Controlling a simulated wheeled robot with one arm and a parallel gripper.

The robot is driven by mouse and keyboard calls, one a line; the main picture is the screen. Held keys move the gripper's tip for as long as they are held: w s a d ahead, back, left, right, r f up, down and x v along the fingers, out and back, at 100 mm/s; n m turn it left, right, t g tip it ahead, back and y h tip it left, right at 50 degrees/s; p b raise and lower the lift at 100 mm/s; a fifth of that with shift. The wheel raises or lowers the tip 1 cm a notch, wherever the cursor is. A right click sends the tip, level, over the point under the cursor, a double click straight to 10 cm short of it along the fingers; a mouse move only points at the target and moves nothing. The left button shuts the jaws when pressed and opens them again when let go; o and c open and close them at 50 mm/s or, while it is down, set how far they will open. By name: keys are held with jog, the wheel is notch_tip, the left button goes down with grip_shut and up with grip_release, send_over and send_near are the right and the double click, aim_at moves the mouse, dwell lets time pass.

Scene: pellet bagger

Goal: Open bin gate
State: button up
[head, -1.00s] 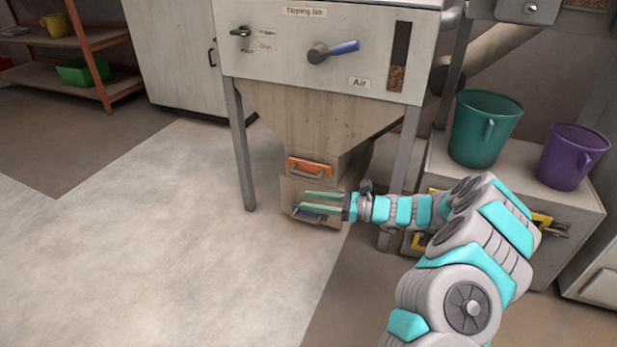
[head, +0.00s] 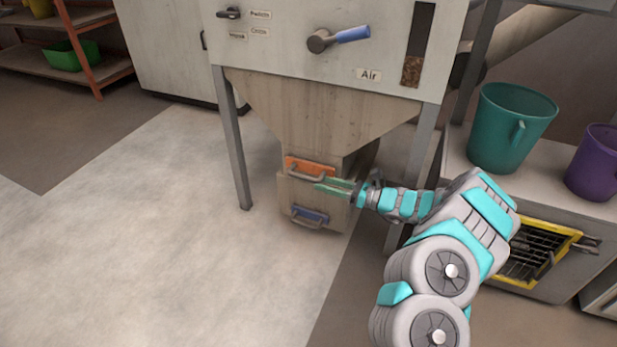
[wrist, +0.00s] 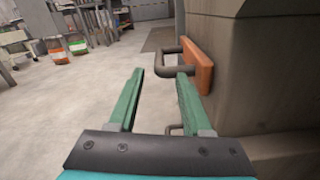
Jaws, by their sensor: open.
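The bin (head: 300,118) is a grey hopper on legs that narrows to a chute. On the chute's front is an orange plate (head: 312,167) with a grey bar handle (head: 305,176). Below it is a blue plate (head: 312,215) with another bar handle. My gripper (head: 332,186) is open and empty, just right of and a little below the orange plate's handle. In the wrist view, the orange plate (wrist: 200,66) and its dark handle (wrist: 166,58) are ahead, beyond the tip of the right finger. The fingers (wrist: 158,80) appear apart from the handle.
A control panel with a blue-handled lever (head: 345,35) sits above the hopper. A teal bucket (head: 508,128) and a purple bucket (head: 595,165) stand on a cabinet at right. A hopper leg (head: 232,140) stands left of the chute. The floor (head: 150,240) at left is clear.

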aim_at(308, 179)
jog(key=x, duration=0.6)
jog(key=shift+s+a+b, duration=0.1)
jog(key=shift+b, duration=0.25)
grip_shut()
dwell(1.1)
